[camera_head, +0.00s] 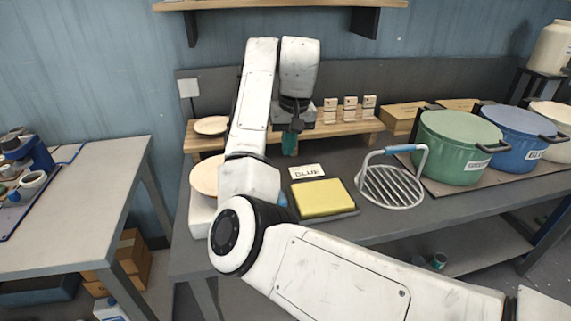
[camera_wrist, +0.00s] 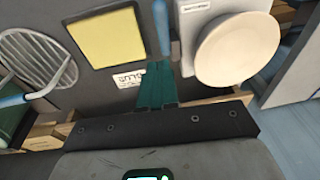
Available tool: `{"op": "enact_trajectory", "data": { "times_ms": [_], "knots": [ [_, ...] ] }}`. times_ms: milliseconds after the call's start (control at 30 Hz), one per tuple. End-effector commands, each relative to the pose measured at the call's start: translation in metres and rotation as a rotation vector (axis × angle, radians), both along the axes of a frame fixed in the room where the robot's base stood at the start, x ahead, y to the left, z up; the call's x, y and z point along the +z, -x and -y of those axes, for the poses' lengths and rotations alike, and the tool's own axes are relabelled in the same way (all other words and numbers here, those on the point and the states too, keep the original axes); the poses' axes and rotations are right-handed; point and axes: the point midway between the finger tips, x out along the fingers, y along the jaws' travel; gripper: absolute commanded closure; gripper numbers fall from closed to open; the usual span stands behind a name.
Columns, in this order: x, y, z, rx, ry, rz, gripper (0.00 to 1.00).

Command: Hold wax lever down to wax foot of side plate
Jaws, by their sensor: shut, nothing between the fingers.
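The cream side plate (camera_head: 205,176) lies on a white waxing unit (camera_head: 201,213), partly hidden behind my arm. In the wrist view the plate (camera_wrist: 238,48) covers much of the white unit (camera_wrist: 190,14). A blue lever (camera_wrist: 162,28) stands beside the unit; in the head view a bit of blue (camera_head: 282,198) shows beside my arm. My gripper (camera_head: 290,146) has teal fingers and points down above the bench. In the wrist view my gripper (camera_wrist: 157,78) is shut and empty, its tips close to the lever's end. I cannot tell whether they touch. The plate's foot is hidden.
A yellow pad (camera_head: 322,198) on a dark tray and a "BLUE" card (camera_head: 307,171) lie right of my arm. A wire rack (camera_head: 391,187) and green (camera_head: 458,145) and blue (camera_head: 517,136) pots stand further right. A wooden shelf (camera_head: 330,130) runs behind.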

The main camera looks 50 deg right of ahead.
Motion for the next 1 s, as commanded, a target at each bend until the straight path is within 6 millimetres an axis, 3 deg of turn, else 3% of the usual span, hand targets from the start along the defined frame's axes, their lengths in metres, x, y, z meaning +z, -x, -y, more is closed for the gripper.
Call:
{"op": "enact_trajectory", "data": {
  "times_ms": [467, 600, 800, 1000],
  "knots": [
    [-0.088, -0.014, 0.002, 0.002, -0.001, -0.004, 1.00],
    [-0.107, -0.011, -0.005, 0.002, -0.001, -0.003, 1.00],
    [-0.123, -0.009, -0.010, 0.002, 0.000, -0.001, 1.00],
    [-0.127, -0.008, -0.011, 0.001, 0.000, 0.000, 1.00]
  ]
}}
